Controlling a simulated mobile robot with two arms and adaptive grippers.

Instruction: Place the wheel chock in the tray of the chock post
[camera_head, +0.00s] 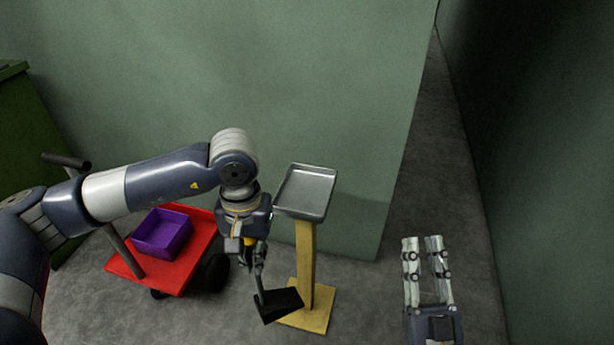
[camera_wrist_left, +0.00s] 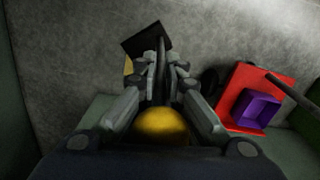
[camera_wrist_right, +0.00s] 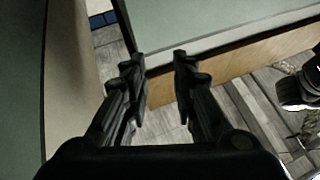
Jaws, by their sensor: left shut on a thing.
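The black wheel chock (camera_head: 280,305) hangs below my left gripper (camera_head: 259,266), which is shut on its thin upright part. The chock sits low, in front of the yellow post and below tray height. In the left wrist view the chock (camera_wrist_left: 145,40) shows beyond the closed fingers (camera_wrist_left: 161,75). The chock post (camera_head: 305,262) is a yellow upright on a yellow base. Its grey metal tray (camera_head: 307,194) is empty and lies above and to the right of my left gripper. My right gripper (camera_head: 426,255) is open and empty, right of the post; its parted fingers (camera_wrist_right: 160,75) show in the right wrist view.
A red cart (camera_head: 178,272) with a purple bin (camera_head: 162,233) stands left of the post. A green wall (camera_head: 270,80) rises behind the tray. A green container (camera_head: 30,150) stands at far left. Open grey floor lies between the post and my right gripper.

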